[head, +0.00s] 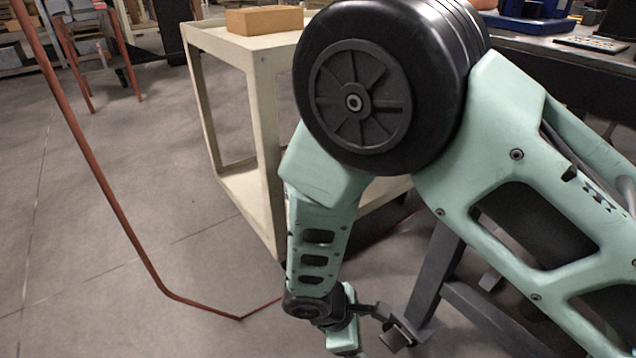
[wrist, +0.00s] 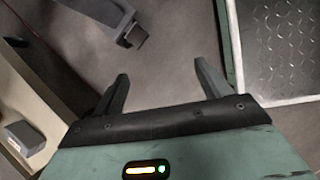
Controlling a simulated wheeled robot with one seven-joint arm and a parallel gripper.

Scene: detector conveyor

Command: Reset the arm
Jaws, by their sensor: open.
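My arm is pale green with a large black joint; it fills the right half of the head view and bends down at the elbow. My gripper (wrist: 162,84) shows in the wrist view with its two dark fingers spread wide. Nothing is between them but grey floor. In the head view the end of the arm hangs low near the bottom edge, beside a dark bench leg (head: 436,278), and the fingers there are hard to make out.
A beige cart (head: 262,150) stands behind the arm, with a brown box (head: 264,20) on top. A dark workbench (head: 560,58) with blue items is at the upper right. A bent red-brown rod (head: 110,190) crosses the left. Open floor (head: 90,240) lies at left.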

